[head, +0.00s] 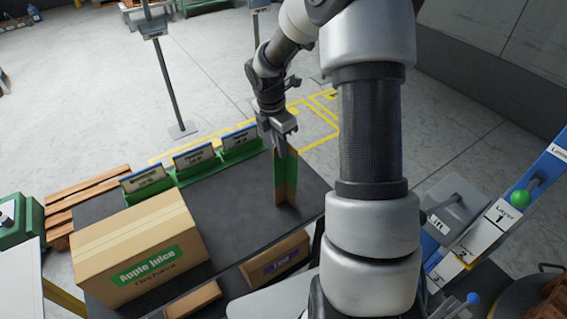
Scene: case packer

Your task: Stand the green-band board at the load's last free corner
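My gripper (281,130) points down and is shut on the top end of the green-band board (286,172). The board is an upright, L-shaped brown piece with green on its upper part. Its lower end is over or on the dark tabletop (228,209), near the right edge; I cannot tell whether it touches. The load and its corners cannot be made out for certain. A cardboard Apple Juice box (137,246) sits at the tabletop's left front, apart from the board.
Green holders with labelled signs (194,157) line the tabletop's back edge. Another carton (276,261) shows lower in front. A wooden pallet (88,194) lies at left. A panel with a green-knobbed lever (520,198) stands at right. Yellow floor lines (318,143) run behind.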

